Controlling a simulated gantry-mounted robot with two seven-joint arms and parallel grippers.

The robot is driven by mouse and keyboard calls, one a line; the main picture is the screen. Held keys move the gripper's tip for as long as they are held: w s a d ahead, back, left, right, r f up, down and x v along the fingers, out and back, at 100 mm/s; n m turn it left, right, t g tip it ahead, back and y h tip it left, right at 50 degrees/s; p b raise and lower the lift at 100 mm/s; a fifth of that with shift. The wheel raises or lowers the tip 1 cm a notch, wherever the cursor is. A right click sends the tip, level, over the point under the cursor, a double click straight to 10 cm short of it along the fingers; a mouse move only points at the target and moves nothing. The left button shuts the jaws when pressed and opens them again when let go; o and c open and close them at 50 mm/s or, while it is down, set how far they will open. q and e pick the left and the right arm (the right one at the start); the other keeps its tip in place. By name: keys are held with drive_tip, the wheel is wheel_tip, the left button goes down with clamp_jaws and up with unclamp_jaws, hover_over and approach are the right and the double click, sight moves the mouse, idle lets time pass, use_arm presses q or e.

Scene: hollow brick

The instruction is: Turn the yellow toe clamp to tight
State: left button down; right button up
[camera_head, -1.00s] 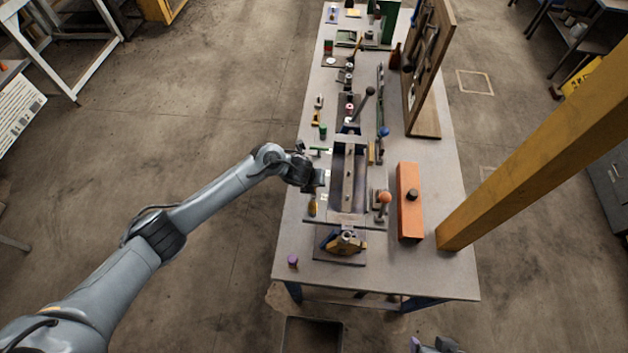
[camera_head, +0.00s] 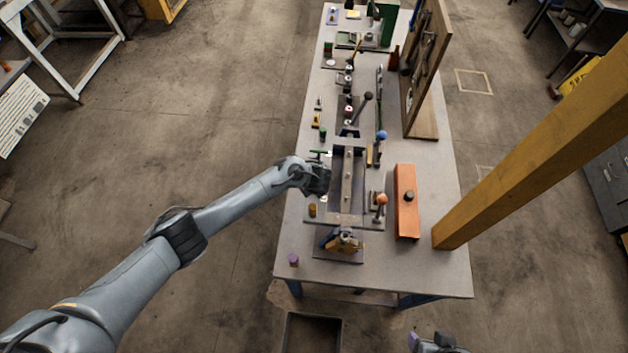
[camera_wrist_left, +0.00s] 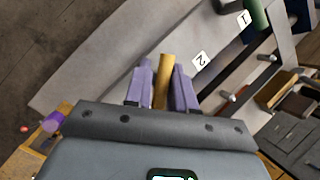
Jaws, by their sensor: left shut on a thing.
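The yellow toe clamp (camera_head: 312,210) is at the left edge of the long fixture on the bench, near its front end. In the left wrist view, its yellow cylindrical handle (camera_wrist_left: 163,80) stands between the purple fingers of my left gripper (camera_wrist_left: 162,88), which is shut on it. In the head view, my dark left gripper (camera_head: 318,181) is just behind the visible yellow part, and its fingertips are hidden. A label marked 2 (camera_wrist_left: 201,61) lies beside the handle. My right gripper (camera_head: 432,343) is partly cut off at the bottom edge, its opening unclear.
A green clamp handle (camera_wrist_left: 255,14) is by the label marked 1. An orange block (camera_head: 407,203) and an orange ball knob (camera_head: 382,199) stand to the right. A purple knob (camera_head: 293,260) sits at the front left corner. A yellow post (camera_head: 535,160) crosses the right side.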

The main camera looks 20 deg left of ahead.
use_arm(q)
drive_tip(key=n+y+p, duration=0.1)
drive_tip(key=n, duration=0.2)
drive_tip(key=shift+r+g, duration=0.1)
drive_tip(key=shift+g, duration=0.3)
drive_tip(key=n, duration=0.2)
drive_tip(key=shift+s+d+n+g+y, duration=0.1)
drive_tip(key=shift+n+g+y, duration=0.2)
drive_tip(key=shift+g+y, duration=0.1)
drive_tip(key=n+g, duration=0.1)
drive_tip(key=n, duration=0.2)
drive_tip(key=shift+y, duration=0.3)
drive_tip(key=shift+n+g, duration=0.4)
drive_tip(key=shift+n, duration=0.4)
drive_tip(key=c, duration=1)
unclamp_jaws()
drive_tip(key=shift+s, duration=0.1)
